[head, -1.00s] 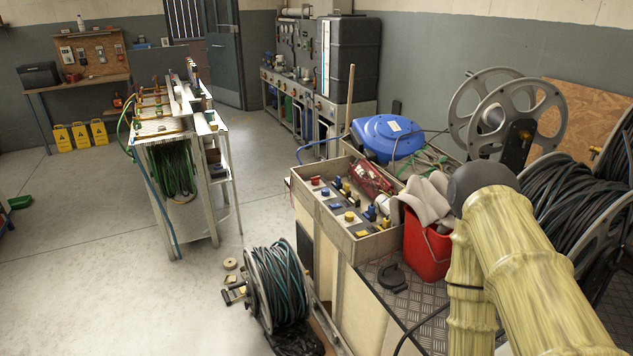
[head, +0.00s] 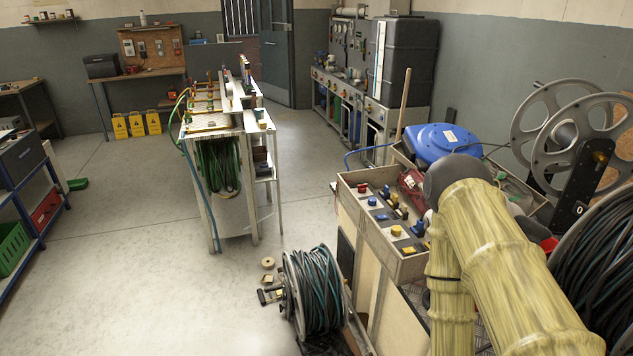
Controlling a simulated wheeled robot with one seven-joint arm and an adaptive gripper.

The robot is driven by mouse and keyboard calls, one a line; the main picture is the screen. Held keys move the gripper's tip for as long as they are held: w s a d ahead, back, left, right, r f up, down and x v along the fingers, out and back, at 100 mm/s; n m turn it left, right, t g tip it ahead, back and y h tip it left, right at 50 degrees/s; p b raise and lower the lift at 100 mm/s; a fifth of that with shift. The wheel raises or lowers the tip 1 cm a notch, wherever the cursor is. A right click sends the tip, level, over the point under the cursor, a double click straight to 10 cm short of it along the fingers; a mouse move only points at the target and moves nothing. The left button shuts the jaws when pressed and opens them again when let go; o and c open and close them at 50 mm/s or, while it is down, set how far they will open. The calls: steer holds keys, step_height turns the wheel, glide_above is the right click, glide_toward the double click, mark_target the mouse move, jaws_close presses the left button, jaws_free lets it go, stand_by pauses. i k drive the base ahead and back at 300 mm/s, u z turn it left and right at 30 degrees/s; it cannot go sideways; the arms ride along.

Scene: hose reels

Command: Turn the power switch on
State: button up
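I cannot tell for certain which thing is the power switch. A pegboard (head: 168,47) on the back left wall carries several small light and dark boxes, too small to make out. A grey panel (head: 345,45) at the back of the room also holds small fittings. A black bracket (head: 577,185) on the large reel at right bears a white "0" mark. My arm, in a yellowish sleeve, fills the lower right of the head view. My gripper is not in view.
A wooden box (head: 409,271) of coloured connectors stands right of centre, a cable reel (head: 318,290) on the floor before it. A white rack (head: 229,232) stands mid-room. Blue shelving (head: 38,240) is at left. The floor (head: 130,290) at lower left is clear.

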mark_target(362, 188)
steer(key=u, duration=0.85)
steer(key=i, duration=0.95)
steer(key=u, duration=0.3)
steer(key=i, duration=1.05)
steer(key=z, duration=0.6)
